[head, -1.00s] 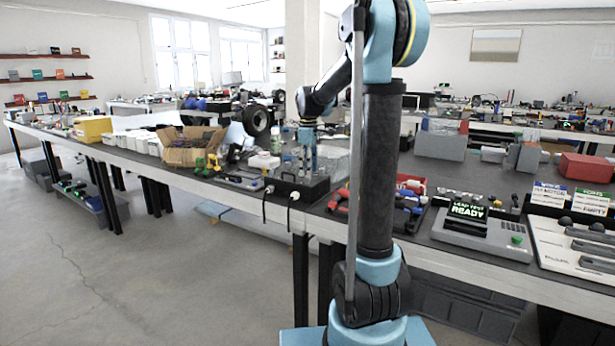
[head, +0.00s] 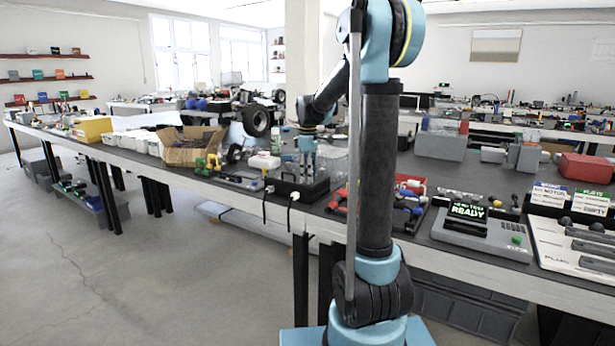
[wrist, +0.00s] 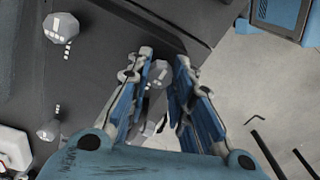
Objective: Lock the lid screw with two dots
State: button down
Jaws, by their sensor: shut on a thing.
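The black box with its dark lid (head: 312,190) stands at the bench's front edge in the head view. My gripper (head: 307,165) points down over it. In the wrist view, the grey lid (wrist: 100,60) carries pale faceted screw knobs. One knob (wrist: 62,27) at the upper left has several white marks, and another knob (wrist: 48,130) at the lower left has a few small marks. My gripper (wrist: 163,60) is shut on a knob (wrist: 157,74) between its fingers. The fingers partly cover that knob, and its dot count cannot be read.
Black cables hang from the box over the bench edge. A cardboard box (head: 190,148) and green-yellow tools (head: 207,164) are to its left, and a red bin (head: 408,186) to its right. A grey tester (head: 482,236) reads "READY".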

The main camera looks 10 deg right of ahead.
jog(key=shift+d+m, duration=0.1)
jog(key=shift+m, duration=0.2)
jog(key=m, duration=0.4)
jog(key=shift+m, duration=0.3)
jog(key=m, duration=0.9)
jog(key=shift+m, duration=1.9)
jog(key=c, duration=1.4)
grip_release()
